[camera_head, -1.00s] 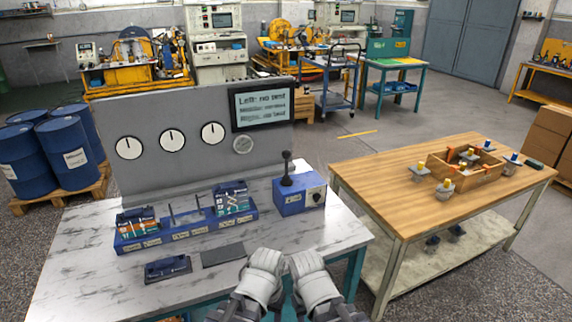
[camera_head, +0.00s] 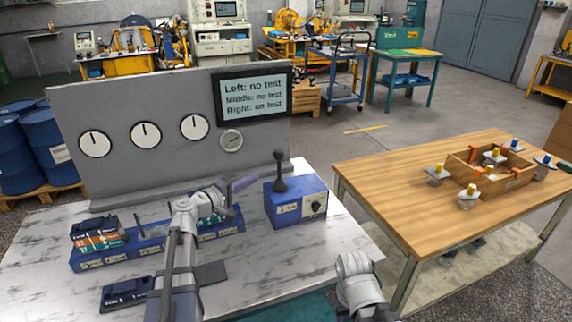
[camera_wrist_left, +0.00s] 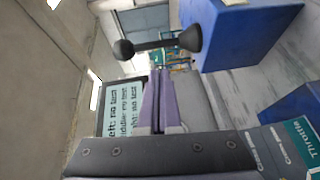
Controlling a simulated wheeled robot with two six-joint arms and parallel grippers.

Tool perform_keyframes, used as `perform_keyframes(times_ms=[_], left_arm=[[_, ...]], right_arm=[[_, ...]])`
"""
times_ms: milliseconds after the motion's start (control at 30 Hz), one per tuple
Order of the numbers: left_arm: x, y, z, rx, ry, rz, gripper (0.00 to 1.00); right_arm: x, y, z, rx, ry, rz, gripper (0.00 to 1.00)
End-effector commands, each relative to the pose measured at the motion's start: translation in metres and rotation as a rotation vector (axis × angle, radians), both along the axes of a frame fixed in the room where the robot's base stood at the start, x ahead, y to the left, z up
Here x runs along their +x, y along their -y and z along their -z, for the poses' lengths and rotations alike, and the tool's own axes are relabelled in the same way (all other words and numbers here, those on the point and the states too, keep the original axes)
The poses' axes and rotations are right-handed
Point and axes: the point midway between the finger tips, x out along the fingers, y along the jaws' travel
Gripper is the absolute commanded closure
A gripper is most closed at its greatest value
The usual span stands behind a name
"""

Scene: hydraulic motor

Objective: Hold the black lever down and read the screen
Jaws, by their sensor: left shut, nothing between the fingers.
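The black lever (camera_head: 280,172) stands upright on the blue box (camera_head: 295,207), its round knob at the top. In the left wrist view the lever (camera_wrist_left: 155,45) lies sideways in the picture, just beyond my fingertips. My left gripper (camera_head: 249,181) is shut and empty, left of the lever and apart from it. Its purple fingers (camera_wrist_left: 157,75) are together in the left wrist view. The screen (camera_head: 254,97) reads "Left: no test", "Middle: no test", "Right: no test". Part of my right arm shows at the bottom, but its gripper does not.
A blue holder (camera_head: 88,264) with coloured packs lies left, partly hidden by my left arm. A wooden table (camera_head: 385,172) with a tray stands to the right.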

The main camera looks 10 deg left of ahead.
Motion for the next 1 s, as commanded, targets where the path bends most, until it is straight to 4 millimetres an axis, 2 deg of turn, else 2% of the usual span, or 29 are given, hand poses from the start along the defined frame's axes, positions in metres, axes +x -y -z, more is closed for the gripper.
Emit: perform_keyframes(times_ms=[33, 100, 267, 533, 667, 767, 1000], left_arm=[[0.002, -0.016, -0.003, -0.029, 0.014, -0.032, 1.00], [0.003, -0.028, -0.007, -0.057, 0.030, -0.059, 1.00], [0.004, -0.039, -0.012, -0.082, 0.043, -0.084, 1.00], [0.004, -0.038, -0.012, -0.082, 0.043, -0.082, 1.00], [0.011, -0.035, -0.012, -0.081, 0.042, -0.079, 1.00], [0.024, -0.029, -0.012, -0.081, 0.042, -0.078, 1.00], [0.070, -0.008, -0.012, -0.081, 0.042, -0.078, 1.00]], right_arm=[[0.000, 0.000, 0.003, 0.000, 0.000, 0.000, 0.50], [0.000, 0.000, 0.004, 0.000, 0.000, 0.000, 0.50], [0.000, 0.000, 0.005, 0.000, 0.000, 0.000, 0.50], [0.000, 0.000, 0.004, 0.000, 0.000, 0.000, 0.50], [0.000, 0.000, 0.004, 0.000, 0.000, 0.000, 0.50], [0.000, 0.000, 0.004, 0.000, 0.000, 0.000, 0.50], [0.000, 0.000, 0.004, 0.000, 0.000, 0.000, 0.50]])
